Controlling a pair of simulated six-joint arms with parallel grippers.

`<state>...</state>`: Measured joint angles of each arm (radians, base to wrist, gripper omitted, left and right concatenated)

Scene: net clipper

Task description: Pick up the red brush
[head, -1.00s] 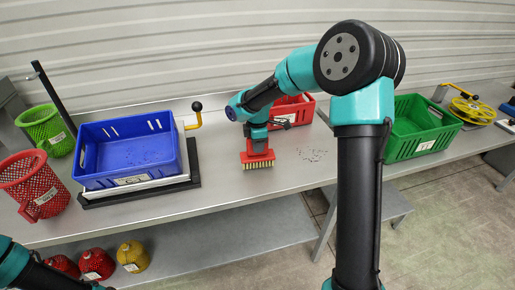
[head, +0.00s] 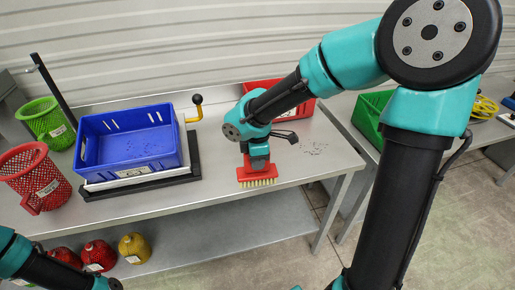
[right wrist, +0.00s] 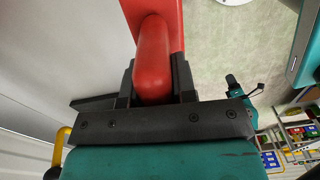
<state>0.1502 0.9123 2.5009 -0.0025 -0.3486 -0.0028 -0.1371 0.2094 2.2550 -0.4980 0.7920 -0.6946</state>
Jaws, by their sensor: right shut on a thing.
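The red brush (head: 257,176) shows in the head view near the front edge of the grey table, with its pale bristles facing down. I cannot tell whether the bristles touch the tabletop or hang above it. My right gripper (head: 258,160) is above the brush and shut on its red handle. In the right wrist view the brush's rounded red handle (right wrist: 153,60) sits between the two dark fingers of the right gripper (right wrist: 154,82). The bristles are hidden there. Only part of my left arm shows at the lower left of the head view; its gripper is out of frame.
A blue crate (head: 95,151) stands on a dark-based platform left of the brush. A red crate (head: 303,108) is behind my right arm. Red (head: 36,174) and green (head: 45,122) baskets stand at the left. Bare tabletop (head: 215,185) lies left of the brush.

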